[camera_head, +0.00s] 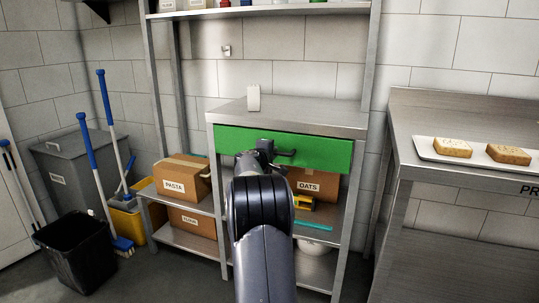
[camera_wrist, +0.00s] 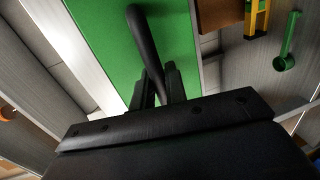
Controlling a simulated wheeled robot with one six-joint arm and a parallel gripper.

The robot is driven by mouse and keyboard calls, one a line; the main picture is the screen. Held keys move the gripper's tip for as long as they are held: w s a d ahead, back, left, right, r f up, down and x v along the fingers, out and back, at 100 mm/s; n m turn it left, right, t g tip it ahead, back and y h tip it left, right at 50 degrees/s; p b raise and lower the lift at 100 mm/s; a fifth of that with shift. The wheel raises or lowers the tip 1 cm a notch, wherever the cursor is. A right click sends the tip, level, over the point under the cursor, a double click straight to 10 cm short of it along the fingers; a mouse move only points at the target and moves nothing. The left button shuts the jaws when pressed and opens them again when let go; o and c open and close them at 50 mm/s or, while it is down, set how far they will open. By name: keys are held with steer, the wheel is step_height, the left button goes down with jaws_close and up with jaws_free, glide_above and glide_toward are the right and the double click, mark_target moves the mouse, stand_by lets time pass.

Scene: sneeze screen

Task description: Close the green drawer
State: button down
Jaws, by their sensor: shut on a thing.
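The green drawer (camera_head: 325,150) sits under the steel counter top of the shelving unit in the head view. Its green front (camera_wrist: 92,30) also fills the upper left of the wrist view. A dark bar handle (camera_wrist: 146,45) is fixed to the front. My gripper (camera_head: 266,152) is at the handle, and in the wrist view my gripper (camera_wrist: 162,82) has its two fingers shut around one end of the handle. My arm hides part of the drawer's lower left. I cannot tell exactly how far the drawer stands out from the unit.
Boxes marked PASTA (camera_head: 182,178) and OATS (camera_head: 312,185) stand on the shelf below. A steel table (camera_head: 455,115) with a tray of bread (camera_head: 425,148) is at the right. A black bin (camera_head: 77,250) and a grey bin (camera_head: 72,165) stand at the left.

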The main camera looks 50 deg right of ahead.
steer(key=shift+w+d, duration=0.1)
steer(key=shift+d, duration=0.15)
steer(key=c, duration=1.5)
jaws_free()
steer(key=shift+a, duration=0.1)
steer(key=v, duration=1.1)
steer(key=shift+b, duration=0.3)
